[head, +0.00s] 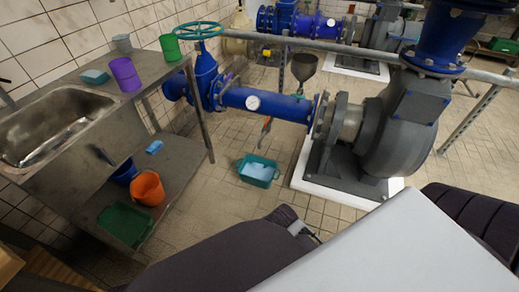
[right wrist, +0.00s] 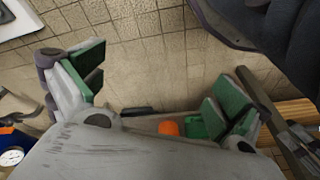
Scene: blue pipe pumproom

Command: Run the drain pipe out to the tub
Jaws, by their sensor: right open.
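A teal tub (head: 258,171) sits on the tiled floor left of the pump plinth, with something light blue inside it. Above it runs a blue pipe (head: 270,103) with a round gauge. A small fitting with a red handle (head: 266,126) hangs under this pipe, above the tub; I cannot make out a separate drain pipe for certain. My right gripper (right wrist: 160,88) is open in the right wrist view, its green-padded fingers wide apart over floor tiles, with nothing between them. My left gripper is not visible in either view.
A steel sink bench (head: 60,135) stands at the left, with an orange bucket (head: 147,188) and a green tray (head: 124,224) on its lower shelf. The grey pump (head: 400,130) stands at the right on a white plinth. Floor around the tub's front is clear.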

